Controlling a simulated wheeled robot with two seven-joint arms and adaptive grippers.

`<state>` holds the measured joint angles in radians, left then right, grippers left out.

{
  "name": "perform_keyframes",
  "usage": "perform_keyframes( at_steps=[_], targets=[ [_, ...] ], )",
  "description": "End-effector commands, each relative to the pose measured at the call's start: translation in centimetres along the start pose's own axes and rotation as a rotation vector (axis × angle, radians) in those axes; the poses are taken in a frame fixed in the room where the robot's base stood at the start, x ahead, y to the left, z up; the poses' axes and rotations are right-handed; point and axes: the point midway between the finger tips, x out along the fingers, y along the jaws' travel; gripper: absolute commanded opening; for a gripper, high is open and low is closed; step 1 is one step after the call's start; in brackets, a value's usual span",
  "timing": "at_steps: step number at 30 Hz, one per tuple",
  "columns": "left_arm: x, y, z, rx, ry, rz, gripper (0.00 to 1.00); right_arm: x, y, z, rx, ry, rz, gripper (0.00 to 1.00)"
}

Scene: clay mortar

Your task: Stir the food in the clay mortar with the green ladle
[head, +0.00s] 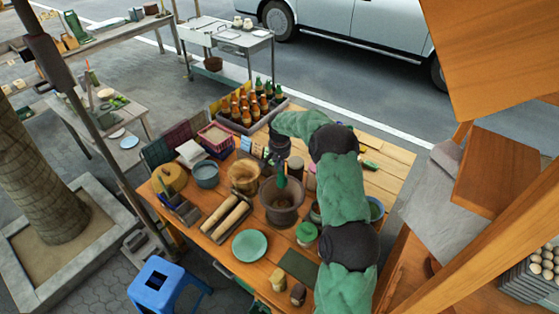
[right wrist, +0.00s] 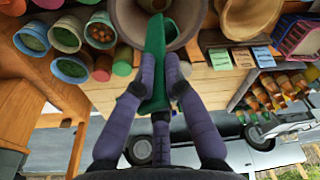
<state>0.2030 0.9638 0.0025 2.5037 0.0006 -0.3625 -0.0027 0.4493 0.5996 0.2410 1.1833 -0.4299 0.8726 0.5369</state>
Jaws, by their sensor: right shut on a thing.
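The clay mortar (head: 284,216) is a wide brown bowl standing on the wooden table, and its rim also shows at the top of the right wrist view (right wrist: 191,34). My right gripper (head: 279,158) is above the mortar's far side. It is shut on the green ladle (right wrist: 154,62), which is between its fingers in the right wrist view. In the head view, the ladle (head: 281,176) points down over the mortar's mouth. I cannot tell whether its lower end touches the food, which is hard to make out. My left gripper is not in view.
A woven basket (head: 243,177) stands just left of the mortar. Rolled tan cylinders (head: 226,217) and a teal plate (head: 250,245) lie in front. A crate of bottles (head: 249,112) stands at the back. Small jars crowd the mortar's right side.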

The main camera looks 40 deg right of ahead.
Motion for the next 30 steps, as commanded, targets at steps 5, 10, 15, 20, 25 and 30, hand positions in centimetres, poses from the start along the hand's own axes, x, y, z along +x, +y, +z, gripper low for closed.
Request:
perform_keyframes(
  at_steps=[5, 10, 15, 20, 25, 30],
  targets=[
    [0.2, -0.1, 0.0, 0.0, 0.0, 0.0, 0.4, 0.6, 0.0, 0.1, 0.0, -0.001, 0.001, 0.0],
    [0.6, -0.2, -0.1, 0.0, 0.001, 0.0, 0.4, 1.7, 0.1, 0.3, -0.001, -0.001, 0.001, 0.0],
    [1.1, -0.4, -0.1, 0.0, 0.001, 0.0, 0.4, 3.4, 0.1, 0.5, -0.001, -0.002, 0.001, 0.0],
    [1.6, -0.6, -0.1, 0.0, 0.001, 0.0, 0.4, 5.0, 0.1, 0.7, -0.001, -0.001, 0.001, 0.0],
    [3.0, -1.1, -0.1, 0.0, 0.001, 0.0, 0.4, 6.9, 0.2, 0.9, 0.0, 0.0, 0.0, 0.0],
    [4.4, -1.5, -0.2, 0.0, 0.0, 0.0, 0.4, 8.7, 0.2, 1.1, 0.0, 0.0, 0.0, 0.0]
  ],
)
